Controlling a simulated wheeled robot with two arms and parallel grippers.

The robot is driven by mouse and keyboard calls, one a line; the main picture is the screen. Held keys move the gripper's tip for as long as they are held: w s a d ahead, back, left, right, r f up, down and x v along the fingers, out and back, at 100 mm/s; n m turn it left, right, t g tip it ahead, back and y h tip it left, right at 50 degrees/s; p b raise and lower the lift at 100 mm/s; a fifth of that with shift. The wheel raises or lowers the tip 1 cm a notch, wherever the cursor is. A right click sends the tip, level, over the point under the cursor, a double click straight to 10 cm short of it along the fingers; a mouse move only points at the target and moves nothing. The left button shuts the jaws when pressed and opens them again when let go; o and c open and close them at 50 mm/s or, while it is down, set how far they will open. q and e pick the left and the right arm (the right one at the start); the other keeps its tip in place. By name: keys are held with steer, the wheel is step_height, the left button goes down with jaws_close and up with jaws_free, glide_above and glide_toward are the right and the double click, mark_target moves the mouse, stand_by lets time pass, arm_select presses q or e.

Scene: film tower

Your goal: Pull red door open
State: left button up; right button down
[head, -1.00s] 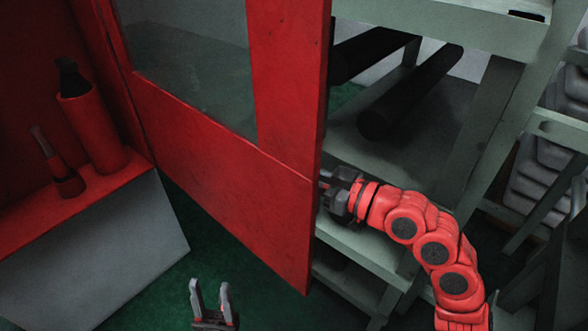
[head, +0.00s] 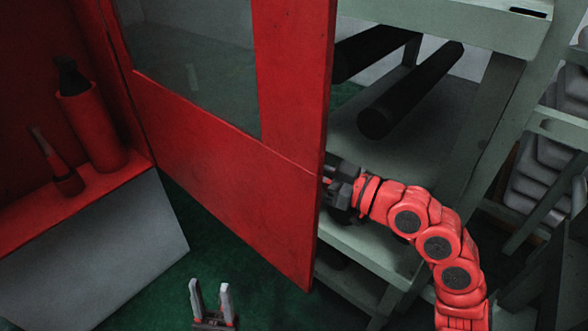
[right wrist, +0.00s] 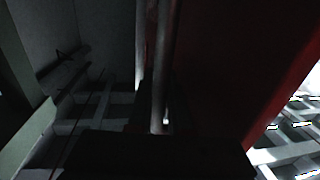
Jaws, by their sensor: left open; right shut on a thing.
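The red door (head: 215,180) with its glass pane (head: 190,65) stands open from the red cabinet (head: 110,170), its free edge towards the grey shelf rack. My right gripper (head: 332,186) is at that free edge, partly hidden behind the door. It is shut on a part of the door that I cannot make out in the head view. In the dark right wrist view, the red door (right wrist: 220,70) fills the right half and a thin upright bar runs down the middle, at the gripper. My left gripper (head: 211,300) is open and empty at the bottom, above the green floor.
Inside the cabinet stand a red cylinder (head: 92,125) and a smaller dark red bottle (head: 62,170). The grey rack (head: 385,255) with black rolls (head: 410,90) is close to the right of the door. Green floor (head: 215,255) is clear below the door.

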steer(key=w+d+n+g+y+b, duration=0.1)
steer(key=w+d+n+g+b, duration=0.1)
steer(key=w+d+b, duration=0.4)
steer(key=w+g+b, duration=0.1)
steer(key=w+b, duration=0.4)
steer(key=b, duration=0.5)
steer(key=shift+g+y, duration=0.3)
steer(key=shift+g, duration=0.1)
steer(key=c, duration=1.1)
jaws_free()
steer(key=shift+c, duration=0.2)
steer(key=b+v, duration=0.2)
steer(key=v, duration=1.5)
steer(key=shift+d+b, duration=0.2)
steer(key=shift+b, duration=0.1)
